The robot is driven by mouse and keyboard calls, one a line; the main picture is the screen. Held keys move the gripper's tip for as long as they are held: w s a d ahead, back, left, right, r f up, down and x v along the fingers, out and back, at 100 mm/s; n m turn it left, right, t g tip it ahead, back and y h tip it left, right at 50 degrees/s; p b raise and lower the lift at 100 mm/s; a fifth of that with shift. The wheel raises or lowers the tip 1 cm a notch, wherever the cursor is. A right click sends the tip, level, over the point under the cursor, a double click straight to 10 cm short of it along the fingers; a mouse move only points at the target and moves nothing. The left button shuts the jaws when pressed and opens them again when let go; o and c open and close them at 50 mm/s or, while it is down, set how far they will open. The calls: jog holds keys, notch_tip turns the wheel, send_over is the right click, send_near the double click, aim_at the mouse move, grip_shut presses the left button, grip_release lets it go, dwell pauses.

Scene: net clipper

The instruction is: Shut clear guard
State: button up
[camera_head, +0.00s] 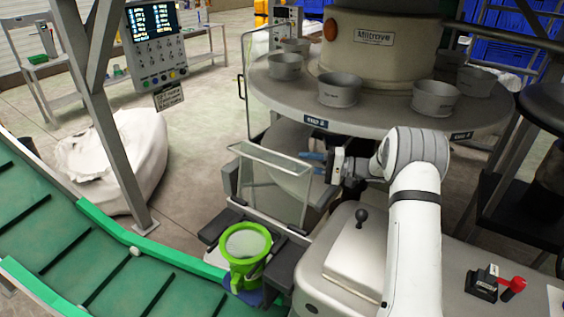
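The clear guard (268,157) is a see-through panel with a pale frame, in the middle of the head view. It stands open and tilted at the front of the machine, above the green holder. My gripper (311,163) is at the guard's upper right corner. Its two blue fingertips are apart, one above the other, pointing left. I cannot tell whether they touch the frame. The bright green ring-shaped holder (246,250) sits below the guard on a dark support.
A round turntable (290,97) with several grey cups overhangs behind my gripper. A green conveyor (80,245) runs at the lower left. A lever with a black knob (361,215) and a red switch (515,285) are at the lower right. A steel post (112,130) stands left.

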aim_at(288, 159)
jog(key=a+p, duration=0.1)
jog(key=a, duration=0.3)
jog(key=w+a+p, duration=0.1)
jog(key=a, duration=0.1)
jog(key=shift+r+p, duration=0.25)
jog(key=shift+p, duration=0.05)
jog(key=shift+w+a+f, duration=0.1)
jog(key=shift+a, duration=0.55)
jog(key=shift+c, duration=0.5)
grip_shut()
